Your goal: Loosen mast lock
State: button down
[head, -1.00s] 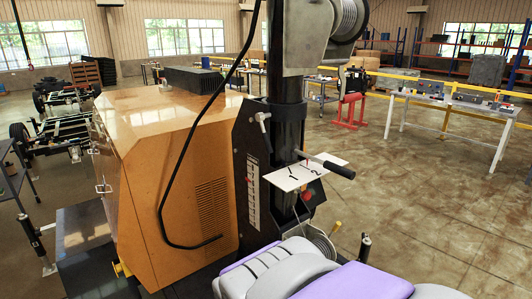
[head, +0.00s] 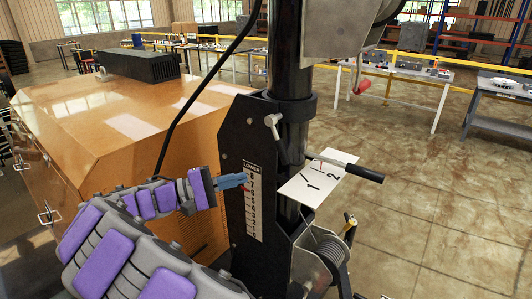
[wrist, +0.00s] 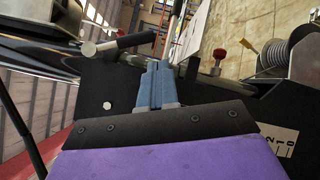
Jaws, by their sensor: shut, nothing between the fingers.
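The black mast (head: 291,75) stands upright in a dark bracket (head: 238,135). The fingers also show in the wrist view (wrist: 157,68).
A black-gripped crank (head: 365,172) and a white plate marked 1 and 2 (head: 312,183) stick out right of the mast. A cable winch (head: 322,262) sits below. The orange cabinet (head: 110,125) stands left. Open floor lies right, with workbenches behind.

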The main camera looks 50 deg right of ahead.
jog(key=w+a+h, duration=0.2)
jog(key=w+a, duration=0.1)
jog(key=w, duration=0.2)
jog(key=b, duration=0.3)
send_near(278, 140)
jog(key=shift+s+d+f, duration=1.05)
jog(key=shift+d+f, duration=0.1)
jog(key=shift+d, duration=2.15)
jog(key=shift+n, duration=0.4)
jog(key=shift+a+r, duration=0.1)
jog(key=shift+a, duration=0.15)
jog(key=shift+s+d+n+h+p, duration=0.1)
jog(key=shift+s+n+h+p, duration=0.15)
jog(key=shift+n+h+p, duration=0.15)
